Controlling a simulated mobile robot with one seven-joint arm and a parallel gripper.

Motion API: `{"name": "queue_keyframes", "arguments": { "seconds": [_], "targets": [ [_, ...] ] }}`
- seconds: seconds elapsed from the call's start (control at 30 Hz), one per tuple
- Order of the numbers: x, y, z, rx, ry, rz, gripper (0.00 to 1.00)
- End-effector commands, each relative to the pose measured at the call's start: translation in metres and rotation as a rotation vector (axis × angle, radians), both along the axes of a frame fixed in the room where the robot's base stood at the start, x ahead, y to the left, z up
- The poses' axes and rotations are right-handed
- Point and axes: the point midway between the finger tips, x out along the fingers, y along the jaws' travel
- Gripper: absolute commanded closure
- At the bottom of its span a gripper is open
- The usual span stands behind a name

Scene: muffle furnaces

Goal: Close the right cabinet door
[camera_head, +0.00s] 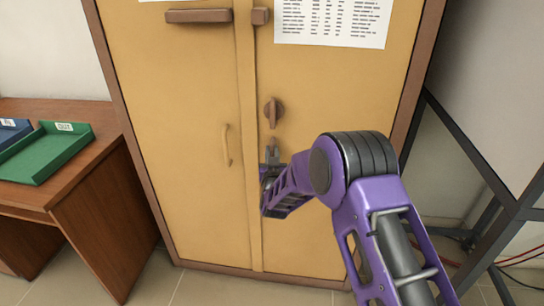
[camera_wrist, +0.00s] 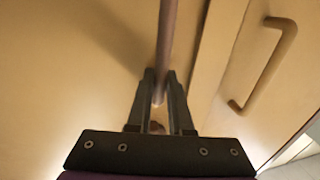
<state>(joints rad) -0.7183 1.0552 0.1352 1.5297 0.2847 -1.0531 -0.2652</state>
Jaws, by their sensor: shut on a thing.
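The tan cabinet's right door (camera_head: 330,150) fills the middle of the head view. It looks about flush with the left door (camera_head: 185,110); I cannot tell if a slight gap remains at the seam.
The left door has a curved tan handle (camera_head: 227,146), close beside my gripper; it shows in the wrist view (camera_wrist: 265,68). A wooden desk (camera_head: 95,190) with a green tray (camera_head: 45,152) stands left. A dark metal frame (camera_head: 470,150) stands right. Floor (camera_head: 230,289) shows in front.

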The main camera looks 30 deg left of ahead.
Motion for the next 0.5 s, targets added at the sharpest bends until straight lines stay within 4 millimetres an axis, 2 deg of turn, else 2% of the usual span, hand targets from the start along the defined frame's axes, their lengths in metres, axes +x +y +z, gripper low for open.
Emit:
{"name": "queue_keyframes", "arguments": {
  "seconds": [0.27,0.3,0.37,0.5],
  "targets": [
    [0.0045,0.0003,0.0041,0.005,-0.006,-0.007,1.0],
    [0.0047,0.0002,0.0044,0.005,-0.006,-0.007,0.8],
    [0.0047,0.0002,0.0046,0.005,-0.007,-0.007,0.69],
    [0.0051,-0.0003,0.0047,0.005,-0.007,-0.008,0.69]
  ]
}}
